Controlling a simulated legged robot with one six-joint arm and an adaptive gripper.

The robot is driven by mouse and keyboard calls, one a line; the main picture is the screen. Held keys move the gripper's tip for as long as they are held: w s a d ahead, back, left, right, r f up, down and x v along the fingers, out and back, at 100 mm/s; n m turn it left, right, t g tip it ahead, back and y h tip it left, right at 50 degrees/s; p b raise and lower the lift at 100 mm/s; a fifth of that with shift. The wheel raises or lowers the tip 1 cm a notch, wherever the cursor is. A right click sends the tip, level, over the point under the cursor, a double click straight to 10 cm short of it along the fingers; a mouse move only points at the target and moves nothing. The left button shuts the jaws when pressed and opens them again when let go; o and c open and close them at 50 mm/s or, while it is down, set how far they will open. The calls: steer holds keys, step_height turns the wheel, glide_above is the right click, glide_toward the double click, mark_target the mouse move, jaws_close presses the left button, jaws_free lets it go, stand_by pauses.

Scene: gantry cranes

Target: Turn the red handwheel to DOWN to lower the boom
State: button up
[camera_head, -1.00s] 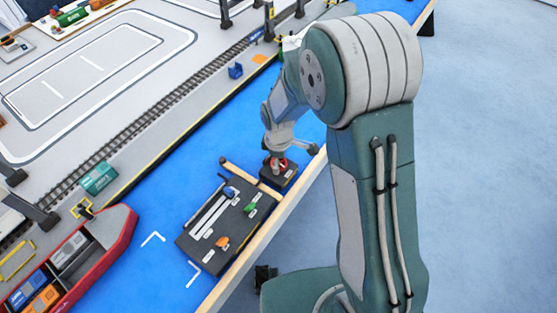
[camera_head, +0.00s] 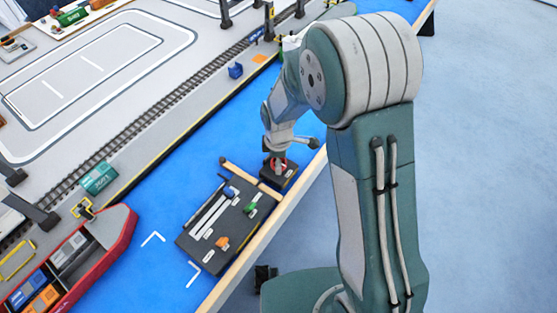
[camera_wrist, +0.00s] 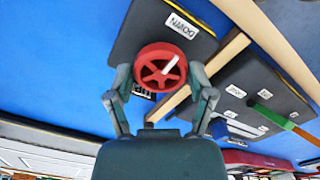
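The red handwheel (camera_wrist: 149,50) sits on a dark control box (camera_wrist: 140,30) in the wrist view. Its white pointer slants up and right, roughly toward the DOWN label (camera_wrist: 181,25). Another label (camera_wrist: 143,93), probably UP, is partly hidden below the wheel. My gripper (camera_wrist: 160,75) has one finger on each side of the wheel, both appearing to meet the rim. In the head view, my gripper (camera_head: 275,163) is down at the box, and only a bit of red rim shows. The boom cannot be made out clearly.
A dark panel (camera_head: 243,232) with green, orange and blue levers lies beside the box. A wooden strip (camera_head: 238,171) and the table's wooden edge (camera_head: 245,262) run close by. A red ship (camera_head: 107,252) with containers is at lower left.

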steer(key=shift+o, duration=1.3)
steer(key=shift+w+a+r, duration=0.1)
steer(key=shift+w, duration=0.1)
steer(key=shift+s, duration=0.1)
step_height(320, 180, up, 12)
